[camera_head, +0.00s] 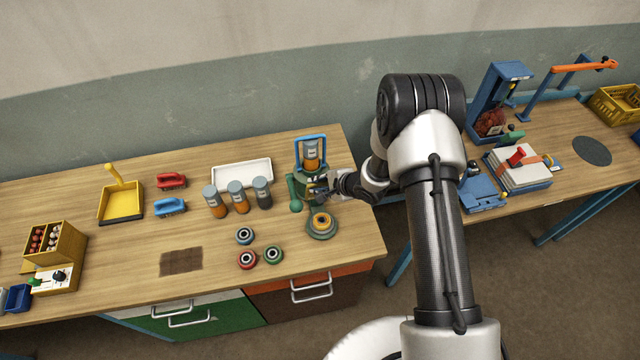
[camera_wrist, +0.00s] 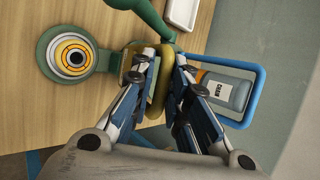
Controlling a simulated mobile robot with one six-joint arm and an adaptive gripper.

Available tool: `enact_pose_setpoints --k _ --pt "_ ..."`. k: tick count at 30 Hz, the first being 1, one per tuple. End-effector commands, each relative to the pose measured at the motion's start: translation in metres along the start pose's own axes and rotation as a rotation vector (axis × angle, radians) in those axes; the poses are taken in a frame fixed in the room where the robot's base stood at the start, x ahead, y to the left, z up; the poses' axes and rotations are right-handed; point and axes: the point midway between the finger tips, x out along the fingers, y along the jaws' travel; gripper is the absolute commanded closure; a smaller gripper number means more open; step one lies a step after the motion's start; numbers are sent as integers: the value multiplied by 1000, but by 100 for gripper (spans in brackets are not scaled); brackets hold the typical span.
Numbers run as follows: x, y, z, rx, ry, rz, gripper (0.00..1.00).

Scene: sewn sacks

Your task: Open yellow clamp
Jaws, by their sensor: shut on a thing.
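The yellow clamp (camera_wrist: 158,88) shows in the wrist view as a rounded yellow piece on a green holder. My gripper (camera_wrist: 163,66) has one finger on each side of it and is shut on it. The fingers hide part of the clamp. A blue frame (camera_wrist: 262,88) stands beside it, around a grey and orange bottle (camera_wrist: 228,92) with a white label. In the head view my gripper (camera_head: 325,187) is at the green holder (camera_head: 298,190) near the table's right end. The clamp is too small and covered there to make out clearly.
A green round base with a yellow ring (camera_head: 321,223) stands just in front of the holder. Several bottles (camera_head: 238,197) and a white tray (camera_head: 241,174) stand to the left. Coloured rings (camera_head: 246,259) lie nearer the front edge. A second table (camera_head: 547,190) is at right.

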Motion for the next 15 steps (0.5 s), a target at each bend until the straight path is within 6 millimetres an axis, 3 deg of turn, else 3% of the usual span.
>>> enact_pose_setpoints --k 8,15 --pt "0 -1 0 1 0 -2 69" --pt "0 0 0 1 0 -1 68"
